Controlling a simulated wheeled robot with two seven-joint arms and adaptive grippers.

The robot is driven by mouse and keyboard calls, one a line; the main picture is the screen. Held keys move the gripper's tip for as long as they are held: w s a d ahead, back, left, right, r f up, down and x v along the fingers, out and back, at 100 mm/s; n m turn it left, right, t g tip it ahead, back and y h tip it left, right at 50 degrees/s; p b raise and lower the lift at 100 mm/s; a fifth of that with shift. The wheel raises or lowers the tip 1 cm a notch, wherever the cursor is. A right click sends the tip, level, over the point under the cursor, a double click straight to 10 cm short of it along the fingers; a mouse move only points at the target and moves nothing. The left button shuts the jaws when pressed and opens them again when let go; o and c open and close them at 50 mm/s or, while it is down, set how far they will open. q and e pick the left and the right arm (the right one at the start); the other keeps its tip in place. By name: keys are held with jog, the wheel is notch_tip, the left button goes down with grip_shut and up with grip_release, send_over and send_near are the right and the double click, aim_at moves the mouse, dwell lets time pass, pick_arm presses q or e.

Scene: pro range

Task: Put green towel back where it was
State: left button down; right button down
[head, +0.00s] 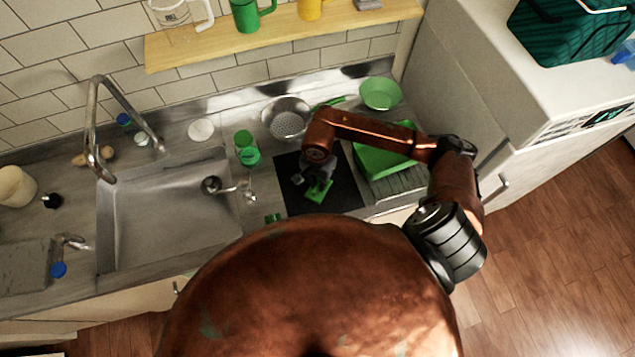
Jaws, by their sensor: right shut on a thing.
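My right gripper (318,178) reaches over the black hob (290,190) on the counter, pointing down. It is shut on a small green piece, which looks like the green towel (319,193). The towel shows just below the fingers, over the hob. I cannot tell whether it touches the hob surface. The fingers are small and partly hidden by my wrist. My left gripper is not in view.
A steel sink (165,215) with a tall faucet is left of the hob. Green cups (250,157), a colander (287,120), a green bowl (380,93) and a green bin (372,162) surround the hob. A wooden shelf (220,50) holds mugs above.

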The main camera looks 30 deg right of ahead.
aim_at(318, 185)
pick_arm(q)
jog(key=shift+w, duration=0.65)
pick_arm(e)
jog(key=c, duration=1.9)
grip_release()
